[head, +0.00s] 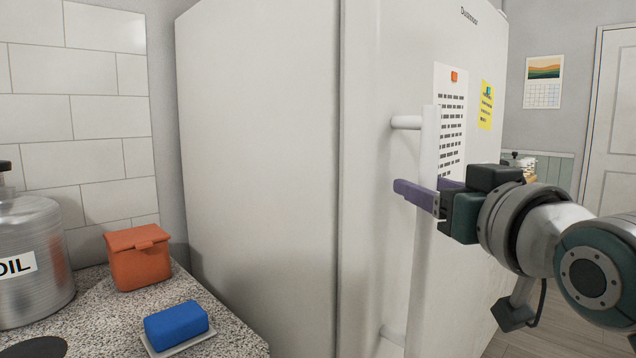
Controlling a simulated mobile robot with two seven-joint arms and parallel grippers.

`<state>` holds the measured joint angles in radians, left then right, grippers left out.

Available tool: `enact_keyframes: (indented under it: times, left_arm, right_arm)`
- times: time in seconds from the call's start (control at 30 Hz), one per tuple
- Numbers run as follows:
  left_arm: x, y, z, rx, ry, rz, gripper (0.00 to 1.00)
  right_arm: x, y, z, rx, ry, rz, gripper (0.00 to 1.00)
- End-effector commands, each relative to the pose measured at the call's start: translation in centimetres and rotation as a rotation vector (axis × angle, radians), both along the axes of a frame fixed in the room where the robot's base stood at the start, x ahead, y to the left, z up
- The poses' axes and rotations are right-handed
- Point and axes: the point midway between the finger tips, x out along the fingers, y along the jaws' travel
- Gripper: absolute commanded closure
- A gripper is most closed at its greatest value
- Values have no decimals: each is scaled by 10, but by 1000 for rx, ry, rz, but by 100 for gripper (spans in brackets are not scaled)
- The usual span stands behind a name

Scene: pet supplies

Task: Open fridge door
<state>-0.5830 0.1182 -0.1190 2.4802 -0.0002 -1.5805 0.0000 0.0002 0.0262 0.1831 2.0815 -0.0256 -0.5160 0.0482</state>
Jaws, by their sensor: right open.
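The white fridge (260,150) stands in the middle of the head view. Its door (385,60) is closed against the body, with a narrow seam between them. The long white vertical handle (429,150) stands off the door on short posts. My right gripper (428,190) comes in from the right at the handle's upper part. Its purple fingers are apart, one seen in front of the bar and the other partly hidden behind it. I cannot tell whether they touch the bar. My left gripper is out of view.
A speckled counter (215,335) at left bears a metal oil canister (35,230), an orange box (138,262) and a blue block (176,324) on a white dish. A paper list (451,95) and yellow note (486,105) hang on the door. Floor shows at lower right.

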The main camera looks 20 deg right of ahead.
Motion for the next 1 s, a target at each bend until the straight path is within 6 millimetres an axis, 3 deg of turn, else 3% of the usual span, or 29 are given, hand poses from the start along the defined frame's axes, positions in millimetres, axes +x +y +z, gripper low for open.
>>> enact_keyframes:
  times: [0.37, 0.87, 1.0]
  left_arm:
    - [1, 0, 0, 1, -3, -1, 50]
    - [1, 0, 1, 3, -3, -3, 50]
    - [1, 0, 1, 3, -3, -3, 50]
  right_arm:
    - [6, -1, 0, 0, 0, 0, 44]
    - [6, -1, 0, 0, 0, 0, 100]
    - [6, -1, 0, 0, 0, 0, 100]
